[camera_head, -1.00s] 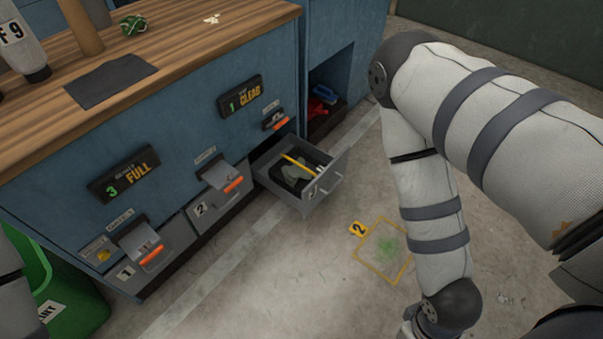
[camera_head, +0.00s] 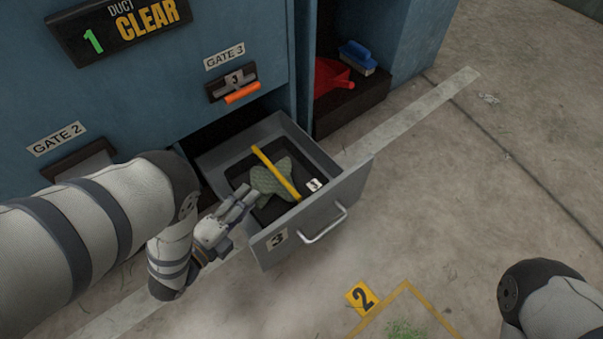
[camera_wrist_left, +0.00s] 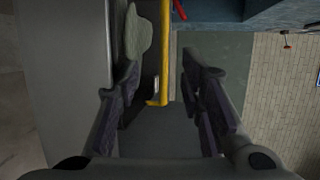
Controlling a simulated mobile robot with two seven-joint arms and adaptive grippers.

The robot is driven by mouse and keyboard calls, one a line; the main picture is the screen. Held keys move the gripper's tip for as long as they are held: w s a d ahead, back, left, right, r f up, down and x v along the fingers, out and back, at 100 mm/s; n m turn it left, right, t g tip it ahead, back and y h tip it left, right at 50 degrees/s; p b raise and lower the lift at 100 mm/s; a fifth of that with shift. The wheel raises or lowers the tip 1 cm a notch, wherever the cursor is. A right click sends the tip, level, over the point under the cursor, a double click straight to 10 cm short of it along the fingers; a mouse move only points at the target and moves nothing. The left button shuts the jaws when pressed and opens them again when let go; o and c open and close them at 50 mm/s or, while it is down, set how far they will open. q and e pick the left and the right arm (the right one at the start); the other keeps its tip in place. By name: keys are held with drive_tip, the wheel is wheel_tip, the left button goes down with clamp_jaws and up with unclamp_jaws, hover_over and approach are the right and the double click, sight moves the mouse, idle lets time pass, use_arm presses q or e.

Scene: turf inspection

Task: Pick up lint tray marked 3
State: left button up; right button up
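The lint tray (camera_head: 267,216) is a black tray inside the open grey drawer marked 3 (camera_head: 335,194). It has a yellow bar handle (camera_head: 277,173) across it, a small white label (camera_head: 314,185) and a grey-green lint pad (camera_head: 270,180) in it. My left gripper (camera_head: 245,197) is at the drawer's near left side, just beside the pad and the handle. In the left wrist view its fingers (camera_wrist_left: 162,68) are spread apart, with the yellow handle (camera_wrist_left: 164,50) showing between them. I cannot tell whether they touch anything. My right gripper is out of view.
The cabinet carries a GATE 3 latch with an orange handle (camera_head: 242,93) above the drawer. A red dustpan (camera_head: 331,76) and blue brush (camera_head: 357,57) sit in a cubby. A yellow floor marker 2 (camera_head: 361,298) lies in front.

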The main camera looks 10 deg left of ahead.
sight(275, 170)
use_arm(q)
drive_tip(key=b+x, duration=0.1)
drive_tip(key=x, duration=0.3)
drive_tip(key=b+x, duration=0.2)
drive_tip(key=x, duration=0.1)
drive_tip(key=b+x, duration=0.2)
drive_tip(key=x, duration=0.2)
drive_tip(key=shift+w+d+r, duration=0.15)
drive_tip(key=shift+w+r, duration=0.1)
drive_tip(key=shift+w, duration=0.15)
clamp_jaws()
